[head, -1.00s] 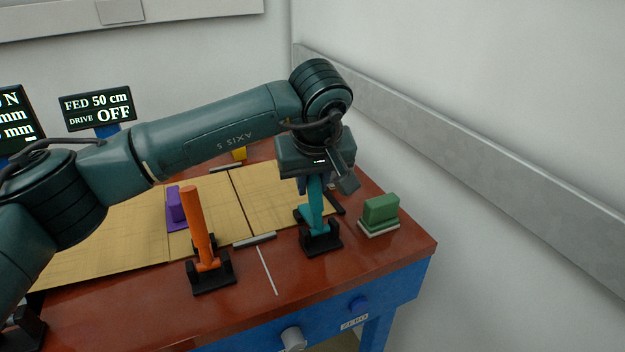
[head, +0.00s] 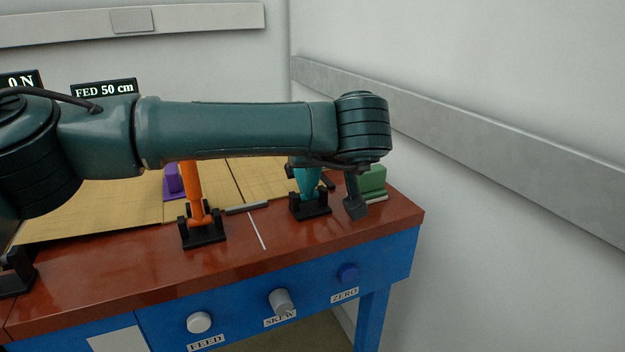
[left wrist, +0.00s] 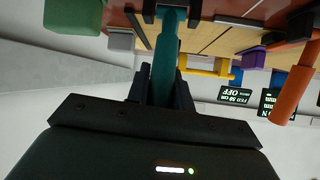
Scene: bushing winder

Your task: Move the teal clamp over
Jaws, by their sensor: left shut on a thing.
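The teal clamp (head: 307,182) stands in its black bracket (head: 311,208) near the right end of the red-brown bench. Its lower part shows in the head view, and my forearm hides its top. My left gripper (left wrist: 160,88) is shut on the teal clamp's lever (left wrist: 166,52), which runs between its two fingers in the left wrist view. How far the lever tilts is hard to tell. In the head view the fingers are largely hidden behind my arm. My right gripper is in neither view.
An orange clamp (head: 193,195) stands upright in its own black bracket to the left. A green block (head: 373,180) stands close on the right. A purple block (head: 173,181) is on the tan sheet (head: 110,212). Knobs line the blue front (head: 240,290); a wall rises on the right.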

